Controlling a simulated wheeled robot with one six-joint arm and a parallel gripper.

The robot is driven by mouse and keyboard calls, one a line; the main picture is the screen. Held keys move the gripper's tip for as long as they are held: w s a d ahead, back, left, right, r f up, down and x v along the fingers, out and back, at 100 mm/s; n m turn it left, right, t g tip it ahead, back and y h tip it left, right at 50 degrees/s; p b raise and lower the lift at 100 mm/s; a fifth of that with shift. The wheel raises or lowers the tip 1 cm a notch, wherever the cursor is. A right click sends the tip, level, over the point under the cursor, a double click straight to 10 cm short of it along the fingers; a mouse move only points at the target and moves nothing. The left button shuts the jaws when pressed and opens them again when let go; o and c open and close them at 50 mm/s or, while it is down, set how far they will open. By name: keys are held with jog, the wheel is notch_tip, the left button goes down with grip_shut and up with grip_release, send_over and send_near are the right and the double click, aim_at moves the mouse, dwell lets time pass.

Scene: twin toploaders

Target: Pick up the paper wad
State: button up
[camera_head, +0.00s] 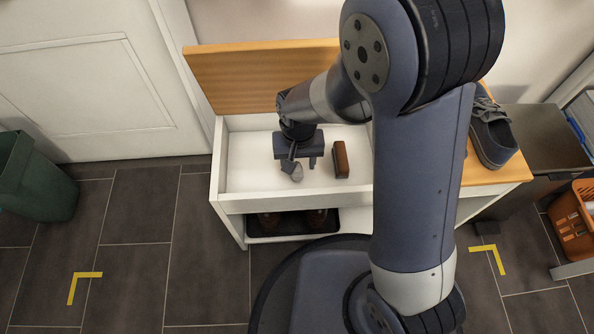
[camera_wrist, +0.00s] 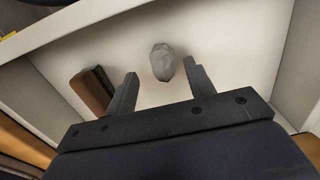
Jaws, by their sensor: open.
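The paper wad (camera_wrist: 162,62) is a small grey crumpled lump on the white floor of an open bench compartment (camera_head: 243,172). In the head view the paper wad (camera_head: 297,173) shows just beside my fingers, partly close against them. My gripper (camera_head: 299,164) reaches down into the compartment. I cannot tell the height of the fingertips above the floor.
A brown and black brush-like block (camera_wrist: 92,90) lies left of the fingers in the wrist view; it also shows in the head view (camera_head: 341,160). The compartment's front wall (camera_head: 285,203) and raised wooden lid (camera_head: 255,75) bound the space. A shoe (camera_head: 490,135) stands on the right bench top.

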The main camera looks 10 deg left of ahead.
aim_at(297, 170)
jog(key=shift+w+a+f, duration=0.1)
jog(key=shift+w+f, duration=0.15)
jog(key=shift+f, duration=0.05)
notch_tip(297, 170, down, 5)
jog(key=b, duration=0.3)
jog(key=shift+a+r, duration=0.15)
jog(key=shift+r, duration=0.15)
jog(key=c, duration=1)
